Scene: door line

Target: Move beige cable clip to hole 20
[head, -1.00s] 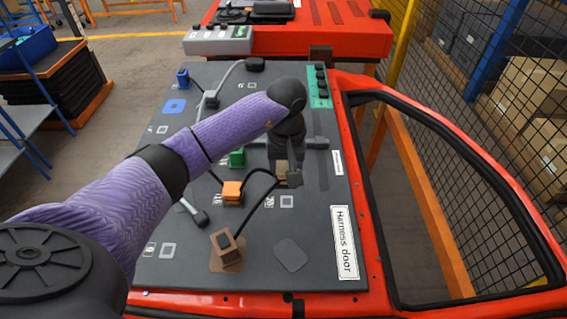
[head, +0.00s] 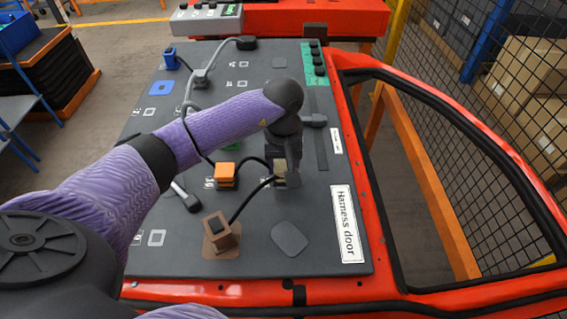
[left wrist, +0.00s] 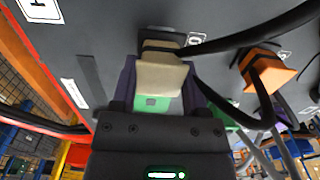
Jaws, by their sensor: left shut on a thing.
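The beige cable clip (left wrist: 160,74) is between the fingers of my left gripper (head: 284,178), which is shut on it. In the left wrist view the clip is close to the grey board, at a dark base beside a partly hidden number label. I cannot tell whether it touches the board or is seated in a hole. In the head view my gripper covers most of the clip. A black cable (head: 251,196) runs from the clip area to the brown clip (head: 221,235). I cannot make out the number 20. My right gripper is out of view.
The grey Harness door board (head: 190,258) carries an orange clip (head: 225,174) left of my gripper and a blue clip (head: 170,58) far left. A red door frame (head: 450,168) borders it on the right. The board's front right, around a dark pad (head: 289,238), is clear.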

